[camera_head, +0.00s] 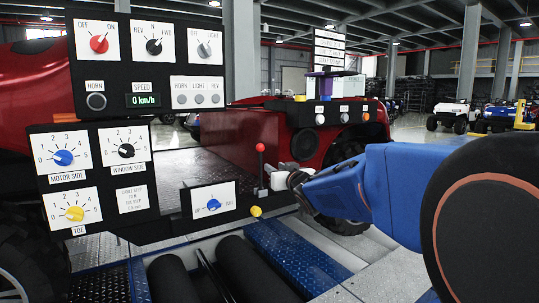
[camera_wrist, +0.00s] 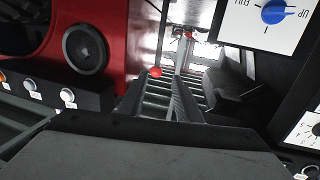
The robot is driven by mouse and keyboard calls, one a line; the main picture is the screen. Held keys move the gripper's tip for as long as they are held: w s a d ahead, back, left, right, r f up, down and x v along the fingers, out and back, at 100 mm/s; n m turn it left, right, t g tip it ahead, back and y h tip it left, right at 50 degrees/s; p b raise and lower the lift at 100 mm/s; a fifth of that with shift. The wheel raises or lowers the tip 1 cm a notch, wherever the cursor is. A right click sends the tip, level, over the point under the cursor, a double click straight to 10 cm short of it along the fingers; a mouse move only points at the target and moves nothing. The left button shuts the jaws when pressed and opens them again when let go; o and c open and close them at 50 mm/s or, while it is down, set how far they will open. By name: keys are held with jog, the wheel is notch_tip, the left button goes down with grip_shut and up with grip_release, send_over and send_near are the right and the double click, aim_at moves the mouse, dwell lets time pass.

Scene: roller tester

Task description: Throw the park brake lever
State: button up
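The lever with a red ball knob (camera_head: 260,147) stands upright on a thin stem, right of the blue-knob panel in the head view. My gripper (camera_head: 286,178) is just right of the stem, below the ball's height, and looks apart from it. In the wrist view the red ball (camera_wrist: 155,72) lies near the upper ends of my gripper's fingers (camera_wrist: 182,88), with its stem running upward. The fingers look spread, with nothing held between them. The lever's lower end is partly hard to make out.
A panel with a blue knob (camera_head: 213,204) stands close left of the lever, with a yellow ball (camera_head: 256,211) at its lower right. A larger control panel (camera_head: 150,12) fills the left. Dark rollers (camera_head: 180,279) lie below. A red vehicle (camera_head: 240,130) is behind.

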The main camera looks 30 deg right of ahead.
aim_at(261, 155)
jog(key=w+d, duration=0.1)
jog(key=w, duration=0.5)
jog(key=w+d, duration=0.1)
jog(key=w, duration=0.4)
jog(key=w+d, duration=0.1)
jog(key=w, duration=0.5)
jog(key=shift+w+d+r, duration=0.3)
jog(key=shift+w+d, duration=0.05)
jog(key=shift+c, duration=0.7)
grip_shut()
